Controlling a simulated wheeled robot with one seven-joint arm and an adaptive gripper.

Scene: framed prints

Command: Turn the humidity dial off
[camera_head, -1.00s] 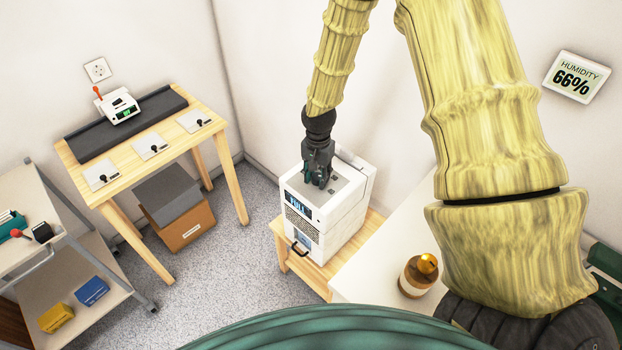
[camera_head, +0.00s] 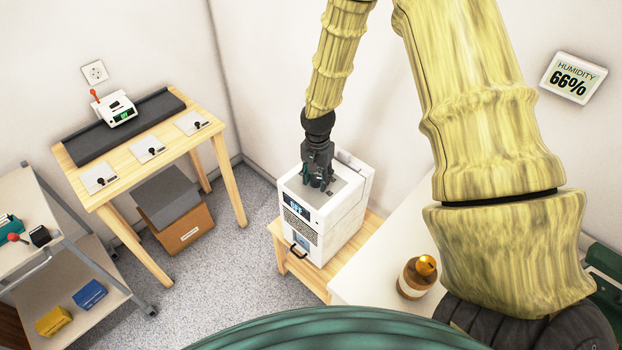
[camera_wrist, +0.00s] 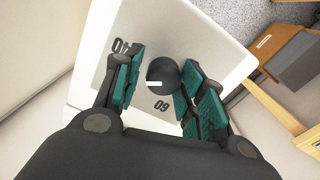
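The humidity dial is a dark round knob (camera_wrist: 163,75) with a white mark, on top of a white box-shaped humidifier (camera_head: 345,222). The numbers printed beside the knob show in the wrist view, one reading 60. The humidifier's small front display (camera_head: 297,209) seems to read OFF. My gripper (camera_head: 318,180) is down at the top of the humidifier. In the wrist view its teal-padded fingers (camera_wrist: 162,80) stand on both sides of the knob. A gap shows at the left finger; the right fingers are very near the knob, and I cannot tell whether they touch.
The humidifier stands on a low wooden stand (camera_head: 317,285) beside a white table (camera_head: 375,270) holding a jar (camera_head: 416,278). A wooden table (camera_head: 135,150) and a cart (camera_head: 70,270) stand at left, with clear floor between.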

